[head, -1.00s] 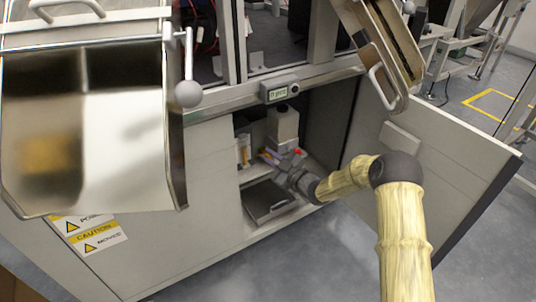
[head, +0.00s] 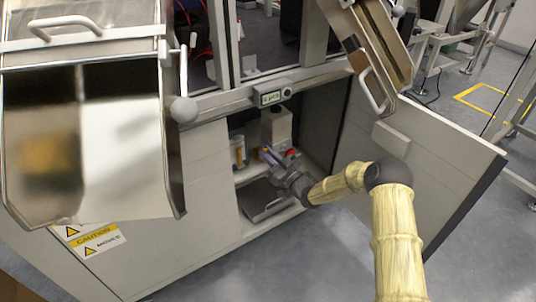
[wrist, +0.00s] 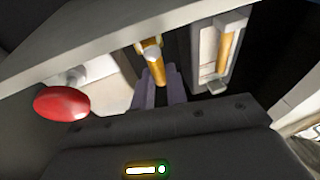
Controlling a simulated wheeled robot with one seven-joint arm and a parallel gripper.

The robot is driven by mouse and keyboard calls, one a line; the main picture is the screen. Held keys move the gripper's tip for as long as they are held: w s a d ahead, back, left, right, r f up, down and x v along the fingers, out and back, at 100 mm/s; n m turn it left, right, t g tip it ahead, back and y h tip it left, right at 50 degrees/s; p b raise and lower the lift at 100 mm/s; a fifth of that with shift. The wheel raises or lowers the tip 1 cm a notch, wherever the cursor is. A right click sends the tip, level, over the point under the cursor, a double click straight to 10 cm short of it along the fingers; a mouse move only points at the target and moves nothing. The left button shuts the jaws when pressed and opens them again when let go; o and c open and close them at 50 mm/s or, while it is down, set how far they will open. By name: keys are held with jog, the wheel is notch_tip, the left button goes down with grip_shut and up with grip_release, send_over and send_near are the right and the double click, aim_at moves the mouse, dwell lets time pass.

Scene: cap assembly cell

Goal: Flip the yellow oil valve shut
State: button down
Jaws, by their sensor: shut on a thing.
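The yellow oil valve handle (wrist: 151,52) shows in the wrist view, with its lower end between the two purple-grey fingers. My gripper (wrist: 160,82) is shut on this handle. In the head view, my gripper (head: 268,154) reaches into the open cabinet, just below a pale box-shaped unit (head: 277,128). The valve is too small and too covered by the gripper to make out there. A red knob (wrist: 62,103) is at the left of the wrist view, and it also shows beside the gripper in the head view (head: 291,153).
A second yellow cylinder (wrist: 228,47) sits in a pale holder to the right of the fingers. A grey tray (head: 266,203) lies on the cabinet floor. The open cabinet door (head: 430,180) stands right of my arm. A steel hopper (head: 120,150) overhangs the left.

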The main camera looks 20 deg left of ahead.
jog(key=shift+f, duration=0.15)
jog(key=c, duration=1.4)
grip_release()
jog(key=shift+d, duration=0.1)
jog(key=p+v, duration=0.6)
jog(key=v, duration=1.1)
jog(key=shift+s, duration=0.2)
